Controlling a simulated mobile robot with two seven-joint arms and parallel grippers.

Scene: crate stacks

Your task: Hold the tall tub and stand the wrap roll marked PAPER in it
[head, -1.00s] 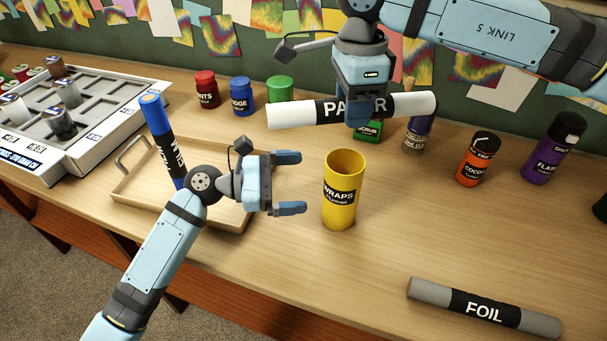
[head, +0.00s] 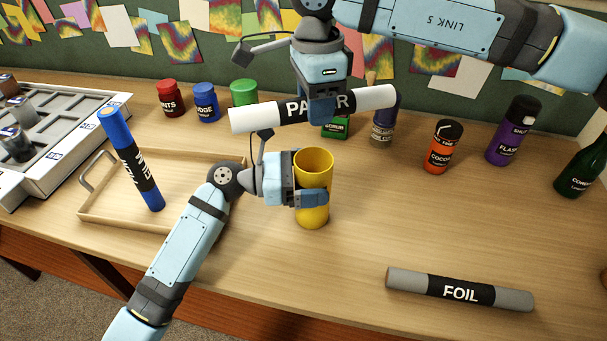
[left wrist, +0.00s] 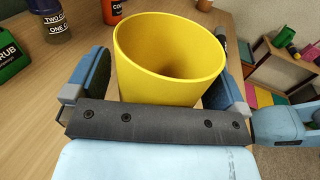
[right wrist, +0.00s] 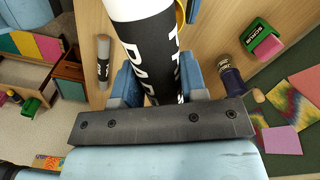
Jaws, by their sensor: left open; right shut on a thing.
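The yellow tall tub (head: 313,168) stands upright on the table, its open mouth up and empty as far as the left wrist view (left wrist: 170,55) shows. My left gripper (head: 312,196) is open, with one finger on each side of the tub. Small gaps seem to show between fingers and tub. The white wrap roll marked PAPER (head: 375,98) is held level in the air, behind and above the tub. My right gripper (head: 320,108) is shut on its middle, over the black label. The roll also shows between the fingers in the right wrist view (right wrist: 150,45).
A grey FOIL roll (head: 408,280) lies at the front right. A blue roll (head: 122,140) stands tilted in a wooden tray (head: 100,212) at left. Jars, an orange cocoa jar (head: 440,150) and a purple flask (head: 512,130) line the back.

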